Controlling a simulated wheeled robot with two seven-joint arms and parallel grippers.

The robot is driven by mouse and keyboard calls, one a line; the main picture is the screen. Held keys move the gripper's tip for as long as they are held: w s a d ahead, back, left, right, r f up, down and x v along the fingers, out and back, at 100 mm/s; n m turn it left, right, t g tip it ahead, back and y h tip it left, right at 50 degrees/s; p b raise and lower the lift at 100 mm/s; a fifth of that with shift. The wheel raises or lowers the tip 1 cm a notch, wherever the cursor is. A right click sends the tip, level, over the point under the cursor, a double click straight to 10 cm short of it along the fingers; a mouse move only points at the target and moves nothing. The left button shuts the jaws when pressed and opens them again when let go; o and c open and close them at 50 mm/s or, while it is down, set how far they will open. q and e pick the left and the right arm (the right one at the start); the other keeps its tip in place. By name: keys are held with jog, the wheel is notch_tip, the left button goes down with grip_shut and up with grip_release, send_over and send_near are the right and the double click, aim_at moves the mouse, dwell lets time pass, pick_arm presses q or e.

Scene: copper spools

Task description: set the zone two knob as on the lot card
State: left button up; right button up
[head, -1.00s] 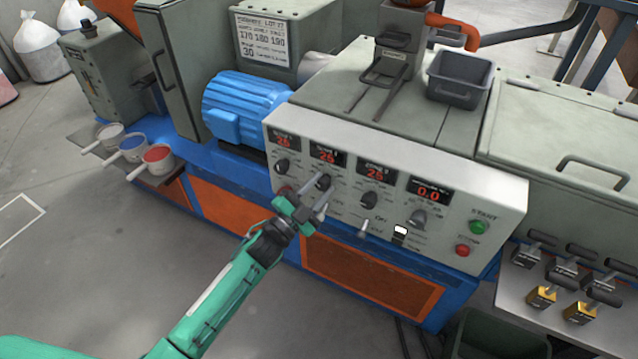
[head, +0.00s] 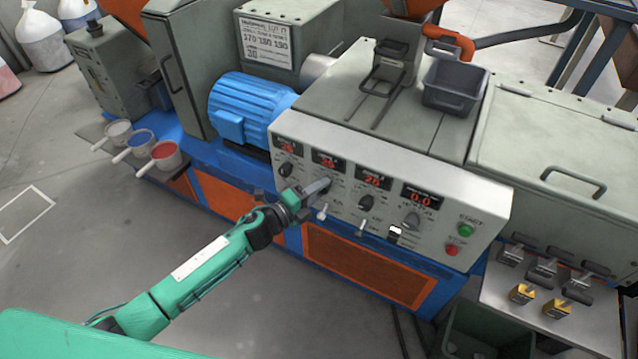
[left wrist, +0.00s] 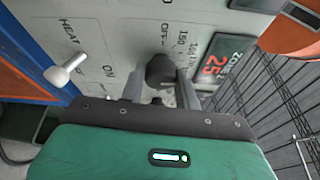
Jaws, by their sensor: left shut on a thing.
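My left gripper (head: 320,187) reaches the control panel from the lower left. In the left wrist view its two fingers (left wrist: 160,88) are shut on the black zone two knob (left wrist: 159,68), one on each side. The knob is mostly hidden by the gripper in the head view. The zone two display (head: 328,161) sits above it; in the left wrist view the red digits (left wrist: 213,65) look like 25 or 26. The lot card (head: 265,40) is on the grey housing behind the blue motor, its first line reading about 170 180 190. My right gripper is out of view.
The zone one knob (head: 286,169) and zone three knob (head: 366,202) flank the gripper. A white heater switch (left wrist: 66,68) is close by. Green start (head: 466,229) and red stop (head: 452,249) buttons are further right. The floor in front is open.

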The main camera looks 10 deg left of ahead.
pick_arm(q)
jog(key=shift+r+m+g+y+p, duration=0.1)
jog(key=shift+m+g+y+p, duration=0.35)
jog(key=shift+m+p, duration=1.15)
jog(key=shift+r+m+g+y+p, duration=0.15)
jog(key=shift+m+y+p, duration=0.5)
jog(key=shift+m+p, duration=0.95)
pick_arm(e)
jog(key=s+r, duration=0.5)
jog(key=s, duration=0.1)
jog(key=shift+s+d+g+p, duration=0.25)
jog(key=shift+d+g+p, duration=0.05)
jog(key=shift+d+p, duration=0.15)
pick_arm(q)
jog(key=shift+f+n, duration=0.15)
jog(key=shift+n, duration=0.25)
jog(key=o, duration=1)
jog(key=shift+d, duration=0.1)
jog(key=shift+c, duration=0.2)
jog(key=b+v, duration=0.2)
jog(key=v, duration=1.1)
jog(key=shift+s+a, duration=0.25)
jog(key=shift+s, duration=0.05)
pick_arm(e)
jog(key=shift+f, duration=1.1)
